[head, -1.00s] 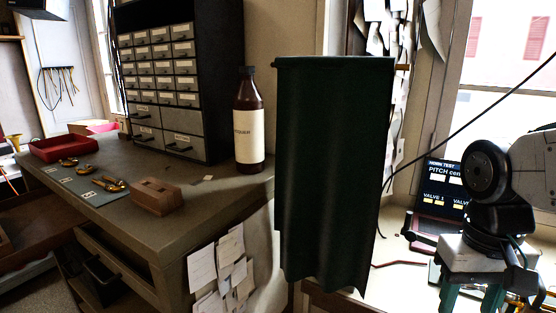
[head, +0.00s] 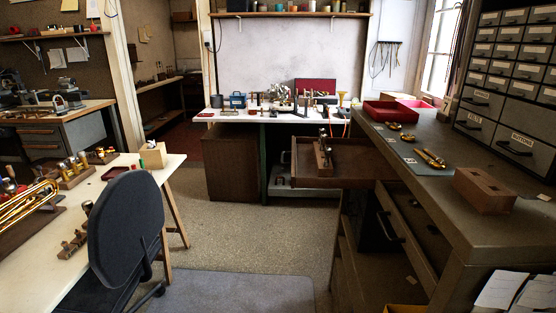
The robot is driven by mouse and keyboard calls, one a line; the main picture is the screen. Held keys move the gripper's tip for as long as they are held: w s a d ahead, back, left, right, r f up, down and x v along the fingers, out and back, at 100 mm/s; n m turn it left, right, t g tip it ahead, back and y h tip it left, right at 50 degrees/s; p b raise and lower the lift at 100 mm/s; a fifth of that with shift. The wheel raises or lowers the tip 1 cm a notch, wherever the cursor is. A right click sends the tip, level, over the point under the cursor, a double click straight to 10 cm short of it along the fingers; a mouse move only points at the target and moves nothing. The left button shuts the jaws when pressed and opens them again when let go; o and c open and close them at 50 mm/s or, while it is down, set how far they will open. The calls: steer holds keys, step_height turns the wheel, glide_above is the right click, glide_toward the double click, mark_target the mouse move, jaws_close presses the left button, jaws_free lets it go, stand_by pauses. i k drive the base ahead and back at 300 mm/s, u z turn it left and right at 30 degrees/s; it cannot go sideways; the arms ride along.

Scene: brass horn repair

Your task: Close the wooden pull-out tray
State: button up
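The wooden pull-out tray (head: 358,165) shows in the head view right of the middle. It sticks out to the left from under the top of the grey workbench (head: 418,187) and stands open. A small wooden rack (head: 322,160) with metal parts upright in it stands in the tray near its outer end. The tray's inner end is hidden by the bench top. My gripper is not in view.
A dark office chair (head: 137,232) stands by the white table (head: 50,280) at left. Open grey floor (head: 262,235) lies between chair and bench. Lower drawers (head: 400,235) of the bench also stick out. A white-topped bench (head: 265,118) is at the back.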

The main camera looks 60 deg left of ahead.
mark_target(357, 162)
steer(key=u, duration=2.6)
steer(key=i, duration=0.55)
steer(key=z, duration=0.85)
